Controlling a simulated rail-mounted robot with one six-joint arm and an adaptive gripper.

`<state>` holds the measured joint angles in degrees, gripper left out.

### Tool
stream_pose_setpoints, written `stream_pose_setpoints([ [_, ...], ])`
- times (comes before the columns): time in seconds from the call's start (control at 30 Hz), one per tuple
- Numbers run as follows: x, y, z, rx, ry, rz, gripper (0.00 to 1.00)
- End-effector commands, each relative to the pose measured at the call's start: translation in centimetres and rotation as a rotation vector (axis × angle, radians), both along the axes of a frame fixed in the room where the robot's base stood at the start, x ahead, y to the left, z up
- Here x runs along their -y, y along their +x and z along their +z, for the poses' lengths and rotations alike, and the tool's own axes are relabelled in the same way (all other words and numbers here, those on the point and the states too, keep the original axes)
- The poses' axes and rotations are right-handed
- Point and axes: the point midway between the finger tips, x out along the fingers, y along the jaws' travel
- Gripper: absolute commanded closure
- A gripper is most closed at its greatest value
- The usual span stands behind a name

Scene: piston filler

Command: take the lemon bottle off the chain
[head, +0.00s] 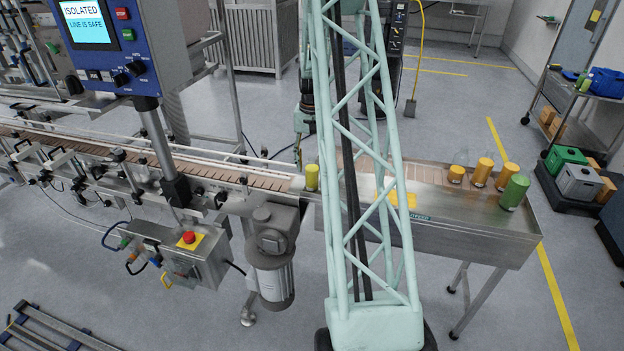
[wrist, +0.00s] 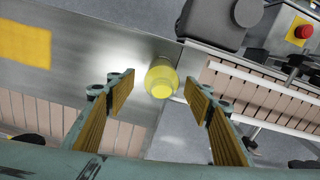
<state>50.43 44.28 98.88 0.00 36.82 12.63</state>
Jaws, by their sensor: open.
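The lemon bottle (head: 312,177) is small and yellow, and stands upright at the right end of the slatted conveyor chain (head: 225,172), where the chain meets the steel table. In the wrist view the lemon bottle (wrist: 161,82) is seen from above, by the edge of the steel plate. My gripper (wrist: 159,79) is open, with one finger to each side of the bottle in the picture. The fingers do not appear to touch it.
The steel table (head: 440,225) has raised edges and carries several orange bottles (head: 483,171) and a green bottle (head: 515,192) at its right end. Guide rails (head: 150,150) line the chain. A motor (head: 270,255) hangs below. The panel (head: 88,25) reads "ISOLATED, LINE IS SAFE".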

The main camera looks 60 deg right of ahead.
Motion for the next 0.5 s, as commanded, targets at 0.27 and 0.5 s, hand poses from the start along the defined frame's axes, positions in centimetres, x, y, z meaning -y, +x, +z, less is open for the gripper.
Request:
stream_pose_setpoints([
  [0.27, -0.2, 0.0, -2.3, -0.001, 0.002, 0.0, 0.53],
  [0.5, -0.3, 0.0, -4.5, 0.0, 0.001, 0.0, 0.53],
])
